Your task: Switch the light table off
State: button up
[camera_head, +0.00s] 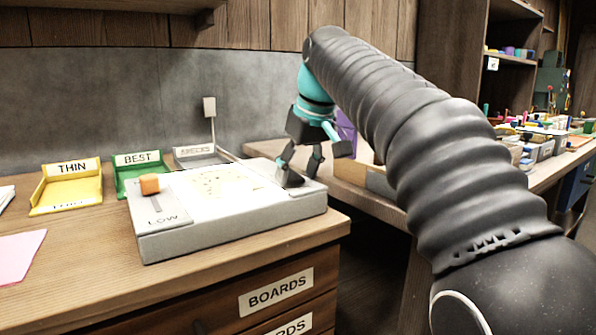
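The light table (180,243) is a pale grey box on the wooden bench, with a bright panel (225,188) on top. An orange slider knob (149,184) sits at the far end of a slot on its left side. The word LOW is printed near the slot's near end; any label at the far end is hidden. My gripper (299,178) is over the light table's right end, well to the right of the knob. Its fingers are apart, with nothing seen between them. I cannot tell whether the fingertips touch the surface.
A yellow THIN tray (83,196), a green BEST tray (130,186) and a grey tray (196,152) stand behind the light table. Pink paper (18,255) lies at the left. The drawer (225,306) below is marked BOARDS. A second bench (560,163) at the right is cluttered.

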jog(key=c, duration=0.9)
jog(key=shift+o, duration=0.2)
jog(key=r+p, duration=0.1)
jog(key=p, duration=0.2)
jog(key=shift+w+g+h+p, duration=0.15)
jog(key=shift+g+h+p, duration=0.15)
jog(key=shift+g+p, duration=0.1)
jog(key=g+p, duration=0.1)
jog(key=p, duration=0.4)
jog(key=shift+w+a+r+h, duration=0.1)
jog(key=shift+a+r+h, duration=0.1)
jog(key=shift+h, duration=0.2)
jog(key=shift+w+f+g+p, duration=0.1)
jog(key=shift+g+p, duration=0.3)
jog(key=shift+p, duration=0.15)
jog(key=shift+w+a+f+g+h, duration=0.1)
jog(key=shift+f+g+h, duration=0.15)
jog(key=shift+h, duration=0.25)
jog(key=o, duration=1.1)
jog(key=shift+o, duration=0.2)
